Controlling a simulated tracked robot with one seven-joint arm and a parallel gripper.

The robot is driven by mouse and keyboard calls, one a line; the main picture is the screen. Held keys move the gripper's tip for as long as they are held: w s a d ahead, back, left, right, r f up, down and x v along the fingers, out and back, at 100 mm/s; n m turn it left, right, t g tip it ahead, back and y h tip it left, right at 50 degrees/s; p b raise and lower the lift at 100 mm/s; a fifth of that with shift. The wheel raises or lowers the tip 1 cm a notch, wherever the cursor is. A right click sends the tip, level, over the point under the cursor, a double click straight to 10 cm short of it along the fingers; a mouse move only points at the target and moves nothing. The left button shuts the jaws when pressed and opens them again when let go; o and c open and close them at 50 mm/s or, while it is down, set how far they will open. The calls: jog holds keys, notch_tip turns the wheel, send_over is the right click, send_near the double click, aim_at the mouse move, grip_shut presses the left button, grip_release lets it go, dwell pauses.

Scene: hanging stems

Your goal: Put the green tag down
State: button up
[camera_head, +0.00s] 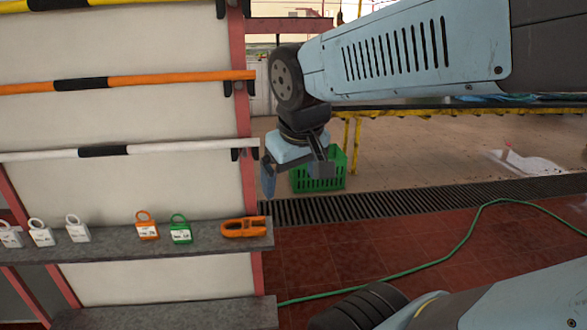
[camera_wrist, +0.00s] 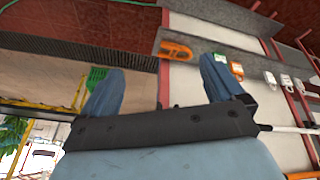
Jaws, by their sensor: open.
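The green tag (camera_head: 181,229) stands on the grey shelf (camera_head: 205,241) in the head view, with a white label on its body and a loop at the top. It sits just right of an orange tag (camera_head: 147,226). The green tag also shows in the wrist view (camera_wrist: 236,70), just past the right finger. My gripper (camera_head: 293,177) is open and empty, above and to the right of the shelf's end. In the wrist view its two blue fingers (camera_wrist: 160,90) are spread wide with nothing between them.
An orange clip-like object (camera_head: 244,227) lies at the shelf's right end. Several white tags (camera_head: 41,233) stand at its left. Orange (camera_head: 128,82) and white (camera_head: 120,150) bars hang above. A green crate (camera_head: 320,176) stands on the floor behind my gripper. A green hose (camera_head: 415,262) crosses the red floor.

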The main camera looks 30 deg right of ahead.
jog(key=shift+s+a+r+m+t+y, duration=0.1)
jog(key=shift+s+r+m+t+y, duration=0.15)
jog(key=shift+r, duration=0.25)
jog(key=shift+s+a+r+m+t+y, duration=0.15)
jog(key=shift+s+r+m+t, duration=0.15)
jog(key=shift+r, duration=0.2)
jog(key=shift+c, duration=0.2)
